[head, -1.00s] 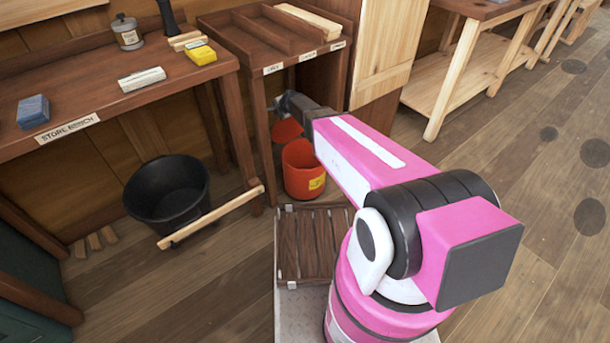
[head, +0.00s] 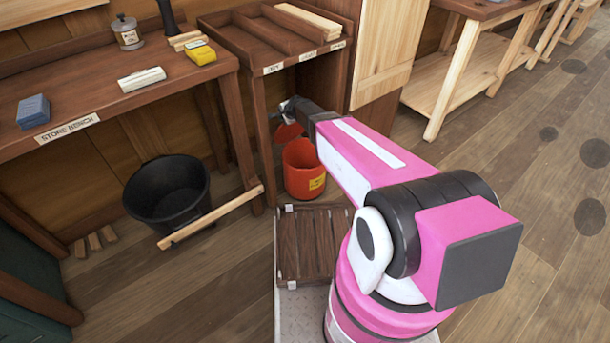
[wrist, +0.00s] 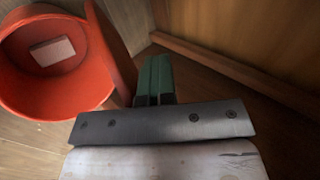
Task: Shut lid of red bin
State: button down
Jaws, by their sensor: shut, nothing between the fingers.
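The red bin (head: 303,175) stands on the floor under the small shelf unit, with a yellow label on its side. Its mouth is open in the wrist view (wrist: 35,95), and a pale block-like thing lies inside. The red lid (head: 289,132) is raised at the bin's back edge; in the wrist view (wrist: 112,50) it stands steeply, seen nearly edge-on. My gripper (head: 285,105) is behind and above the lid. Its green fingers show in the wrist view (wrist: 154,68), shut and empty, close beside the lid's outer face; whether they touch it I cannot tell.
The shelf unit (head: 268,45) overhangs the bin, with a wooden panel (head: 385,55) to its right. A black tub (head: 168,195) with a wooden bar stands to the left. A slatted crate (head: 312,245) is in front of the bin.

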jog(key=shift+d+f, duration=0.1)
jog(key=shift+d, duration=0.1)
jog(key=shift+s+d+f, duration=0.1)
jog(key=shift+s+d, duration=0.4)
jog(key=shift+s, duration=0.15)
jog(key=shift+s+d, duration=0.45)
jog(key=shift+s, duration=0.2)
jog(key=shift+s, duration=0.1)
jog(key=shift+s+d+f, duration=0.4)
jog(key=shift+s+d, duration=0.05)
jog(key=shift+s, duration=0.15)
jog(key=shift+s+d+f, duration=0.35)
jog(key=shift+s+d, duration=0.1)
jog(key=shift+s, duration=0.15)
